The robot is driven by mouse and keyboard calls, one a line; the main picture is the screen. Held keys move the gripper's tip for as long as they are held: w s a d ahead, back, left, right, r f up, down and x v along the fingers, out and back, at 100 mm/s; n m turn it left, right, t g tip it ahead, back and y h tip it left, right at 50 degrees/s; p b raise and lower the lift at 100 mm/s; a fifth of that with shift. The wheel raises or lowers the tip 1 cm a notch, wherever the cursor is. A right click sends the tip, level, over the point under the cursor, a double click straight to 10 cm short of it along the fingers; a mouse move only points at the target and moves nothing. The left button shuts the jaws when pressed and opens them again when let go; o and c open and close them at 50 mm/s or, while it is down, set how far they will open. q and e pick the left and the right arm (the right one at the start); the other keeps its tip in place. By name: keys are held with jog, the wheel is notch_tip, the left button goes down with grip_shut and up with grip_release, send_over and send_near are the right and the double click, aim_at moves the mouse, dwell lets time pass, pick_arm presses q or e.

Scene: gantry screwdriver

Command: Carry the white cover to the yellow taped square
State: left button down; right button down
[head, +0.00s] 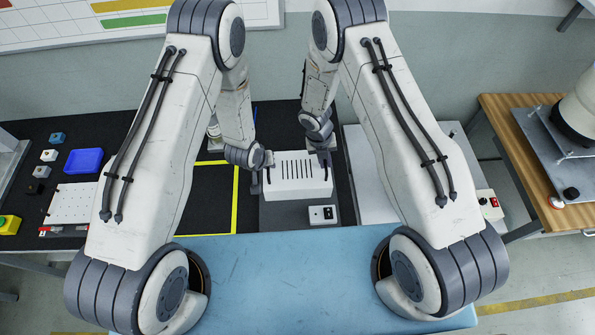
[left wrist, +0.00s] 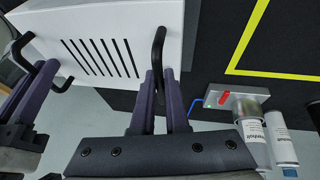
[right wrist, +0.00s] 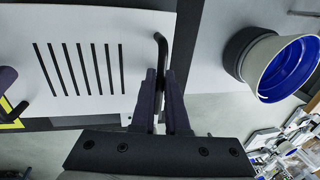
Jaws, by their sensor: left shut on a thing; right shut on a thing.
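The white cover (head: 298,179) is a box with a row of dark slots and a black handle at each end. It sits over the grey base plate in the middle of the table. My left gripper (left wrist: 165,78) is shut on one black handle (left wrist: 158,48). My right gripper (right wrist: 159,80) is shut on the other black handle (right wrist: 161,46). In the head view my left gripper (head: 265,160) and right gripper (head: 324,156) are at the cover's two ends. The yellow taped square (head: 235,200) lies on the black mat left of the cover, partly hidden by my left arm.
A blue tray (head: 84,161), a white perforated plate (head: 74,204) and small blocks lie at the left. The square's visible inside looks clear.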

pick_arm(q)
jog(key=shift+r, duration=0.1)
pick_arm(e)
jog(key=shift+r, duration=0.15)
dwell(0.4)
